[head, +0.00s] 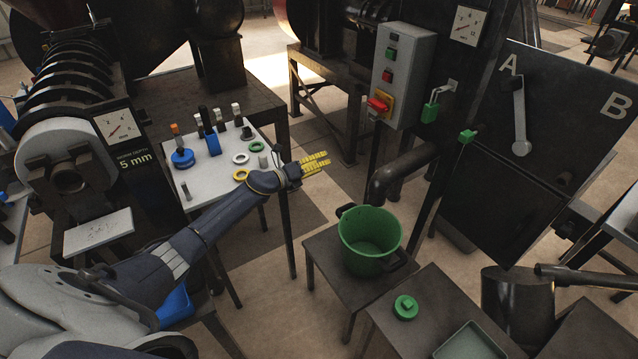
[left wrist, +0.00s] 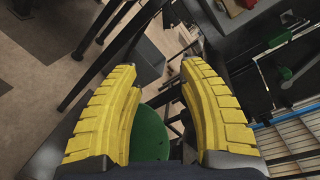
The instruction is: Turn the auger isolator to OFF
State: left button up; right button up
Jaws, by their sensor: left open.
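The isolator, a red handle on a yellow plate (head: 379,104), sits at the lower part of a grey control box (head: 404,55). The box also bears a green and a red button above it. The handle looks roughly crosswise; I cannot read any ON or OFF marking. My left gripper (head: 314,163), with yellow ribbed fingers, is to the left of and below the box, apart from it. In the left wrist view its fingers (left wrist: 157,68) are spread with nothing between them. My right gripper does not show.
A green bucket (head: 352,248) stands on a low table below the gripper, under a dark pipe (head: 393,178). A white table (head: 205,180) with small tools and rings is at left. A green padlock (head: 430,112) hangs right of the box. A lever panel (head: 560,110) is at right.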

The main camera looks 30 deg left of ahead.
pick_arm(q)
notch_tip(320, 180, down, 6)
jog(key=s+d+n, duration=0.1)
jog(key=s, duration=0.1)
jog(key=shift+s+d+f+y, duration=0.15)
jog(key=shift+s+d+y, duration=0.05)
jog(key=shift+s+y, duration=0.1)
dwell(2.1)
